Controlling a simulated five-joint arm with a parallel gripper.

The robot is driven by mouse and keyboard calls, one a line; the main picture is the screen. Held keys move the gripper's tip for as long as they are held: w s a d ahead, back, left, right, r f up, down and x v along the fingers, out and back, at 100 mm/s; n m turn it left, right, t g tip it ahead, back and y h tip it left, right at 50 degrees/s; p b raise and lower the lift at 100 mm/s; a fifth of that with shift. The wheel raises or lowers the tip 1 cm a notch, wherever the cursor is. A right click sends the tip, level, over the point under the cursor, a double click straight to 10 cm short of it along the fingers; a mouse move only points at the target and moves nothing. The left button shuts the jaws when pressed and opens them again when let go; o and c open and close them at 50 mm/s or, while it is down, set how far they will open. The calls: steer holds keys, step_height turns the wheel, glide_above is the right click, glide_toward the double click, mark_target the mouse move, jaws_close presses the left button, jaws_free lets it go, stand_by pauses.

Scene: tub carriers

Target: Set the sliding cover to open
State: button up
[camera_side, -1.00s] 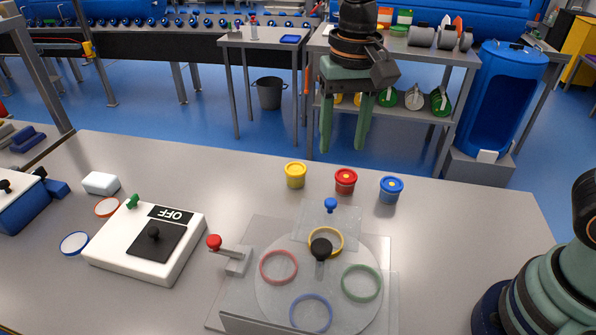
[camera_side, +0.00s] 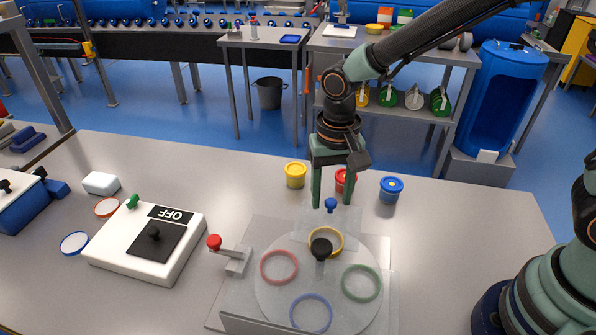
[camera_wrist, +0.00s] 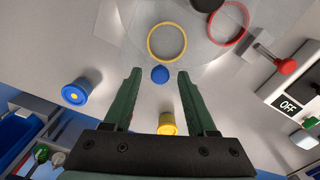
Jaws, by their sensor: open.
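A clear plate (camera_side: 349,216) with a blue knob (camera_side: 330,204) lies at the back of the clear-topped carrier; it looks like the sliding cover. The knob also shows in the wrist view (camera_wrist: 160,74). Under the clear top, a yellow ring (camera_side: 341,248) lies near the plate's front. My gripper (camera_side: 331,204) is open, fingers pointing down. In the side view its tips are on either side of the knob. In the wrist view the knob is between the fingertips, with gaps both sides. I cannot tell the exact height of the tips over the plate.
Yellow (camera_side: 295,175), red (camera_side: 341,180) and blue (camera_side: 391,190) tubs stand behind the carrier; my gripper partly hides the red one. A red-knobbed lever (camera_side: 232,257) is on the carrier's left. A white box (camera_side: 138,262) reading OFF stands further left. A black knob (camera_side: 320,250) rises mid-carrier.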

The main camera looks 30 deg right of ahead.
steer(key=shift+f, duration=0.2)
jaws_close()
stand_by(1.4)
